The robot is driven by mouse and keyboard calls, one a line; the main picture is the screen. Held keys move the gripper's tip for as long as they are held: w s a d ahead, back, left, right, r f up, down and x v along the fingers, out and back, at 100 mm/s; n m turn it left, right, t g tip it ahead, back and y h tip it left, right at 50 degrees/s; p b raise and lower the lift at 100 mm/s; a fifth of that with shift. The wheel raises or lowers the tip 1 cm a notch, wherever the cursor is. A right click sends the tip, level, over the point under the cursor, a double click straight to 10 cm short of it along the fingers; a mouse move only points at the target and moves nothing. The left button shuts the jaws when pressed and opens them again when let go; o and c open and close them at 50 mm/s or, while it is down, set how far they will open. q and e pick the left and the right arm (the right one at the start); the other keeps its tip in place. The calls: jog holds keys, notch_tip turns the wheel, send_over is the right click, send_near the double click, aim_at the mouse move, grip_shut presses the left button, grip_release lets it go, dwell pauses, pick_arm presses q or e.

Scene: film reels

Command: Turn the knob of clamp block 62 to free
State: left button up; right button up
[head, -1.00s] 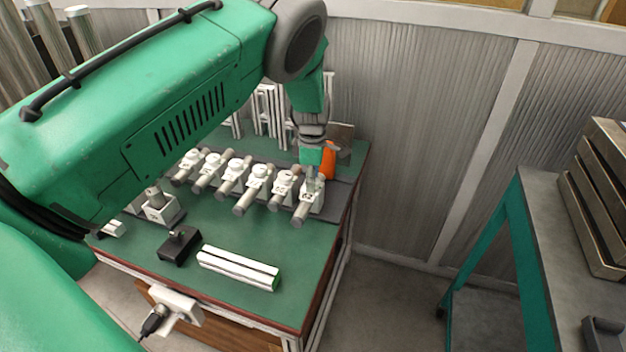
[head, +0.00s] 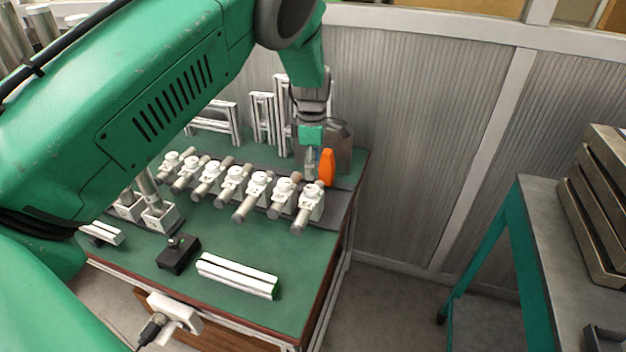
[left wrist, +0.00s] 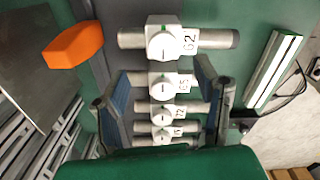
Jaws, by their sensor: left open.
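Clamp block 62 (head: 309,203) is the rightmost in the row of white blocks on the green bench. In the left wrist view, block 62 (left wrist: 186,44) lies at the top, its number readable, with a round white knob (left wrist: 161,45) on its face bearing small marks. My left gripper (head: 312,165) points down just behind block 62 in the head view. In the left wrist view its fingers (left wrist: 161,72) are spread and empty, framing block 65 (left wrist: 179,86) in the picture, with block 62 beyond the tips. The knob is not between the fingers. My right gripper is not in view.
An orange piece (head: 327,167) stands close right of my left gripper. White frames (head: 263,118) stand behind the row. A black box (head: 178,254) and a white rail (head: 238,275) lie in front. A grey-topped table (head: 550,230) is at the right.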

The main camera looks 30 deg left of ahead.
pick_arm(q)
jog(key=shift+r, duration=2.25)
